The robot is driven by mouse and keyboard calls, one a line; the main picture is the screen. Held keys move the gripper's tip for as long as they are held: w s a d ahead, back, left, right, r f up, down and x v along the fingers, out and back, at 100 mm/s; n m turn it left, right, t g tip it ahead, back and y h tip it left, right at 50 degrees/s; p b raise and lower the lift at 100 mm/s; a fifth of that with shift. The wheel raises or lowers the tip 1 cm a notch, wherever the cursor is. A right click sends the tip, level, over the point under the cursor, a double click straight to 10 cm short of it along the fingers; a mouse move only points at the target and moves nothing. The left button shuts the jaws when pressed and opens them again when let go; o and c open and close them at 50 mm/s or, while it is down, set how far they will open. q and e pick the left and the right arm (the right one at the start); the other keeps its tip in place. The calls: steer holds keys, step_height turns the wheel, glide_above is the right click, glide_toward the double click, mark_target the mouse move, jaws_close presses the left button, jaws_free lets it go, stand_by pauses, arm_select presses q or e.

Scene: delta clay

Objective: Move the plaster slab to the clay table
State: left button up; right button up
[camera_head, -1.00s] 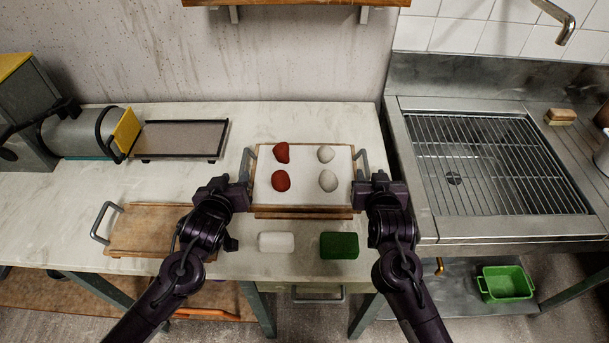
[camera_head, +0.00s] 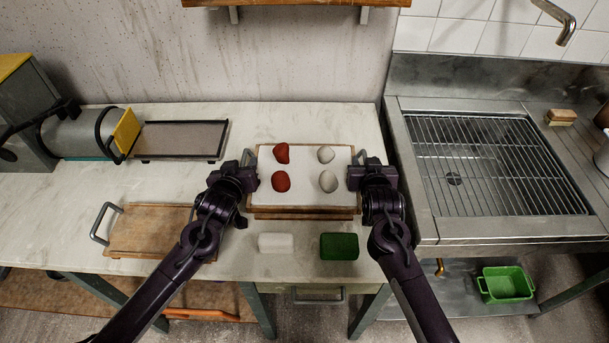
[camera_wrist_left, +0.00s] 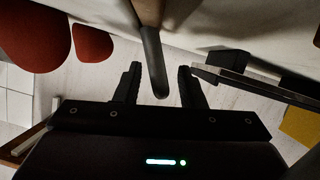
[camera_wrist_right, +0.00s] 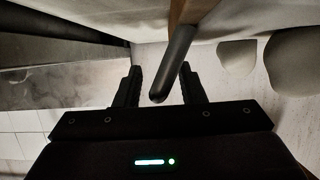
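The plaster slab (camera_head: 304,162) is a white board with a wooden edge and a grey handle at each end, lying on the pale worktop. Two red lumps (camera_head: 280,182) and two whitish lumps (camera_head: 328,181) lie on it. My left gripper (camera_head: 250,176) is at the slab's left handle; in the left wrist view that handle (camera_wrist_left: 152,62) stands between the open fingers (camera_wrist_left: 160,85). My right gripper (camera_head: 359,175) is at the right handle; in the right wrist view the handle (camera_wrist_right: 174,62) is between open fingers (camera_wrist_right: 162,86). I cannot tell which surface is the clay table.
A wooden board (camera_head: 150,232) with a handle lies to the left. A white block (camera_head: 276,243) and a green block (camera_head: 339,246) lie in front of the slab. A dark-framed tray (camera_head: 180,138) is behind left. A sink with a grate (camera_head: 490,165) is right.

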arm_select(q)
jaws_close()
arm_select(e)
jaws_close()
stand_by(0.9)
arm_select(q)
steer(key=shift+w+r, duration=0.15)
steer(key=shift+r, duration=0.15)
arm_select(e)
steer(key=shift+w+r, duration=0.15)
steer(key=shift+r, duration=0.15)
